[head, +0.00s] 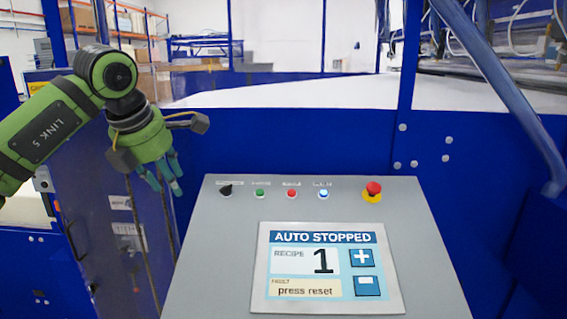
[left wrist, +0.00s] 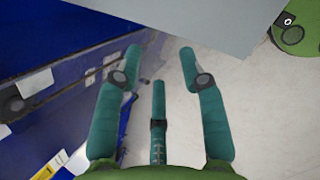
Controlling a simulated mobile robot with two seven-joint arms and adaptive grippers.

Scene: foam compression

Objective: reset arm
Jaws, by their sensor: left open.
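My left gripper (head: 167,178) hangs at the left of the head view, to the left of the grey control panel (head: 222,270) and apart from it. Its teal fingers point down and are spread, with nothing between them. The fingers also show in the left wrist view (left wrist: 158,75), open over the pale floor. The panel carries a dark knob, a green button, a red button, a blue-lit button (head: 323,194) and a red emergency stop on a yellow base (head: 372,190). Its screen (head: 325,268) reads "AUTO STOPPED", recipe 1, "press reset". My right gripper is not in view.
A blue machine frame (head: 290,145) with a white surface stands behind the panel. A blue cabinet (head: 120,230) is close to my left gripper. A slanted blue post (head: 510,95) is at the right. The panel's grey edge (left wrist: 200,22) shows at the top of the wrist view.

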